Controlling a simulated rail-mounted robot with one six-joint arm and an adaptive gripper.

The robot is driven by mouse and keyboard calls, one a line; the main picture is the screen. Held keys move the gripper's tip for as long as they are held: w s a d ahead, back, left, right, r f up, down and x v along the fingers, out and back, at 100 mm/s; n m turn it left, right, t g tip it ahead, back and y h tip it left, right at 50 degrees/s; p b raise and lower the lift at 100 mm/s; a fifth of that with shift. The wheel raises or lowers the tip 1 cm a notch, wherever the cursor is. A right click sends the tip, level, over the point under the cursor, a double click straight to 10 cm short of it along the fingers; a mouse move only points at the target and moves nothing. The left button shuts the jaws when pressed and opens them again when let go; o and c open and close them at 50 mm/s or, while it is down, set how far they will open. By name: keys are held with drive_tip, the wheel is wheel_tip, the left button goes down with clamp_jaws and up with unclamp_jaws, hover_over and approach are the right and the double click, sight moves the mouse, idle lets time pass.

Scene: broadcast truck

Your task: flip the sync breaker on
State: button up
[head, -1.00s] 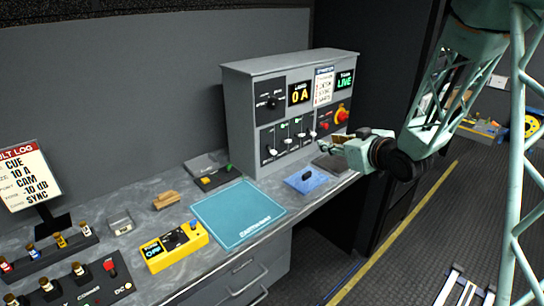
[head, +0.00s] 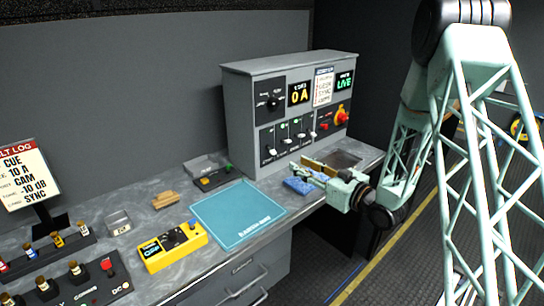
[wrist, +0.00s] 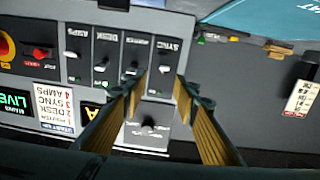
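The sync breaker (head: 271,153) is the leftmost lever in the row on the grey console's lower panel. Its white tip sits low in its slot. The wrist view is upside down; there the breaker (wrist: 164,70) lies under the SYNC label, between my fingertips in the picture. My gripper (head: 306,167) is open and empty, in front of the console above the desk, apart from the levers. Its two tan-padded fingers (wrist: 162,82) are spread wide in the wrist view. How far the fingertips stand from the panel is hard to tell.
Several other breaker levers (head: 300,135) stand to the right of sync. A red emergency-style knob (head: 342,117) and a dial (head: 272,103) are on the console. A blue pad (head: 299,187) lies partly behind my gripper. A teal mat (head: 238,213) and a yellow box (head: 174,247) lie further left.

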sight(275, 154)
drive_tip(key=shift+s+a+f+y, duration=0.25)
drive_tip(key=shift+a+f+y, duration=0.05)
drive_tip(key=shift+f, duration=0.05)
drive_tip(key=shift+w+a, duration=0.1)
idle(0.3)
drive_tip(key=shift+b+x, duration=1.05)
drive_tip(key=shift+x, duration=5.7)
drive_tip(key=shift+c, duration=0.4)
drive_tip(key=c, duration=0.8)
